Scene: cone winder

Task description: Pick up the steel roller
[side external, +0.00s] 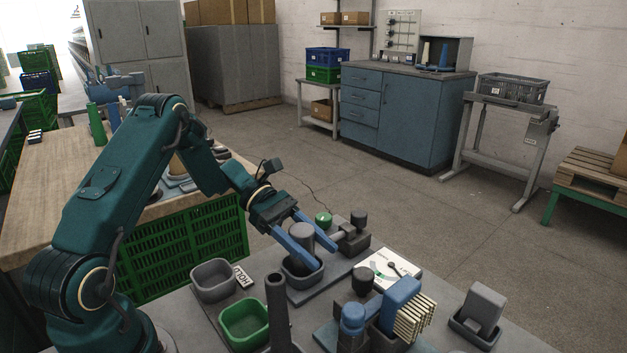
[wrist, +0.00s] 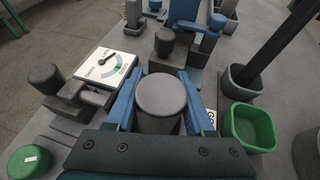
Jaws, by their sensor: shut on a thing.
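The steel roller (side external: 300,236) is a grey upright cylinder with a flat round top. It shows large between the blue fingers in the wrist view (wrist: 161,95). My gripper (side external: 312,250) is shut on the roller, with one blue finger on each side; it also shows in the wrist view (wrist: 161,88). In the side view the roller is at a small dark grey tray (side external: 304,280) on the grey bench. Its lower end is hidden, so I cannot tell whether it touches the tray bottom.
A gauge plate (side external: 388,268), a green-topped button (side external: 323,219) and a dark knobbed fixture (side external: 350,235) stand close by. A grey bin (side external: 212,281), a green bin (side external: 244,325) and a tall dark post (side external: 278,312) stand to the left and front. A blue block with comb-like plates (side external: 402,305) is right.

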